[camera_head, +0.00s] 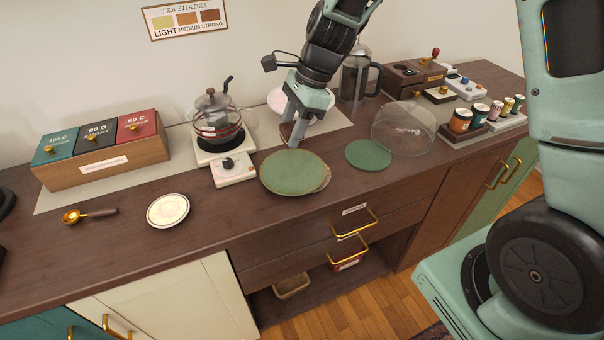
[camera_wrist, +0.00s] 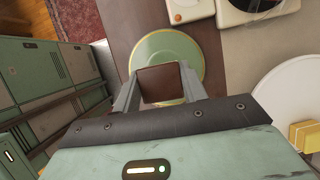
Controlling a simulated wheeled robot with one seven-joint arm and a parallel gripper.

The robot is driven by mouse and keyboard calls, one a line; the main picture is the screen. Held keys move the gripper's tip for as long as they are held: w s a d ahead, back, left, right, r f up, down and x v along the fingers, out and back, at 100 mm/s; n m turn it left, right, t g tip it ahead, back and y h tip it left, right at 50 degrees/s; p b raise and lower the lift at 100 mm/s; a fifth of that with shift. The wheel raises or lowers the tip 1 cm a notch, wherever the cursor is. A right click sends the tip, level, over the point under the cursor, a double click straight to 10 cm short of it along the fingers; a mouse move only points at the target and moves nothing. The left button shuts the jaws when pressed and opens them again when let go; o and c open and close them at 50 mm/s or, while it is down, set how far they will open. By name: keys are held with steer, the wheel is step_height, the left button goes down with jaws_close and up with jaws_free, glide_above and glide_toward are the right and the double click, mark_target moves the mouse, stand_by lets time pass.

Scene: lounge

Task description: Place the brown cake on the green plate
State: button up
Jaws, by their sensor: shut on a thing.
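The brown cake (camera_wrist: 162,84) is a dark brown block held between the fingers of my gripper (camera_wrist: 158,92) in the wrist view. In the head view my gripper (camera_head: 294,133) points down at the back edge of the green plate (camera_head: 293,174), and the cake (camera_head: 287,129) is partly hidden by the fingers. The round green plate lies on the counter near its front edge. In the wrist view the green plate (camera_wrist: 188,52) shows behind and around the cake. The height of the cake above the plate is hard to tell.
A white plate (camera_head: 318,107) is behind my gripper; in the wrist view a yellow block (camera_wrist: 304,135) sits there. Right are a green disc (camera_head: 368,155) and a clear dome (camera_head: 405,126).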

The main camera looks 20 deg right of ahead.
mark_target(287, 171)
step_height(287, 171, down, 8)
steer(key=shift+f, duration=0.2)
stand_by(0.3)
steer(key=shift+f, duration=0.15)
steer(key=o, duration=1)
steer(key=shift+c, duration=0.2)
